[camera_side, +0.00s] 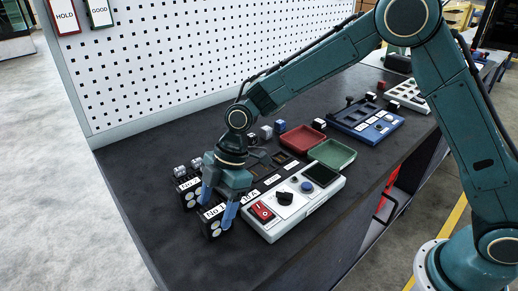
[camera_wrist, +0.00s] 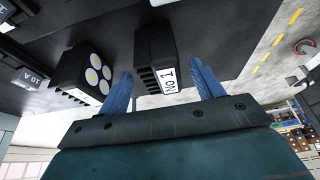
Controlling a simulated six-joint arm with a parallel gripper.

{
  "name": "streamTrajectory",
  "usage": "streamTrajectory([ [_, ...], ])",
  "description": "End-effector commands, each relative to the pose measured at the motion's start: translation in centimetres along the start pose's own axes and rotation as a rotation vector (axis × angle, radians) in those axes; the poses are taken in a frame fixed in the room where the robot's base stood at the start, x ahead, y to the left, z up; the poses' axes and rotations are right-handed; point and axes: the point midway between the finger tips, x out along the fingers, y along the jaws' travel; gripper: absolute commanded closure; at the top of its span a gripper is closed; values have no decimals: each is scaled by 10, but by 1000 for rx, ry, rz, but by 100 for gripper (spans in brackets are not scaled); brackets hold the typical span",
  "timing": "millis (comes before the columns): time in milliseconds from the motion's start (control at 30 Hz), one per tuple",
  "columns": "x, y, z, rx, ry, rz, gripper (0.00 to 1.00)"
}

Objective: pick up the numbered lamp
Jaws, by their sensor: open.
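The numbered lamp (camera_side: 213,229) is a black block with a white "No 1" label, standing near the front left of the dark bench. In the wrist view the lamp (camera_wrist: 153,43) shows its label and dark ribs. My gripper (camera_side: 217,207) is open, with its blue fingers low at the lamp. In the wrist view my gripper (camera_wrist: 161,75) has one finger on each side of the lamp, with gaps visible. Whether a finger touches it cannot be told.
A second black lamp (camera_wrist: 92,73) with several round lights stands close beside it. A pale control box (camera_side: 291,211) with a red switch is just to the right. Red (camera_side: 303,137) and green (camera_side: 332,153) trays lie farther back. The pegboard (camera_side: 200,50) rises behind.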

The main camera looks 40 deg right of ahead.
Motion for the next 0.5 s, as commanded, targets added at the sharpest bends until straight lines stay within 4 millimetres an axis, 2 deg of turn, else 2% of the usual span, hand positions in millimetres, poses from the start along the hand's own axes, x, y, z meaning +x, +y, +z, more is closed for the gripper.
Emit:
streamTrajectory([
  [300,36,-2,1,1,-2,-3,34],
  [500,43,-1,1,1,0,0,34],
])
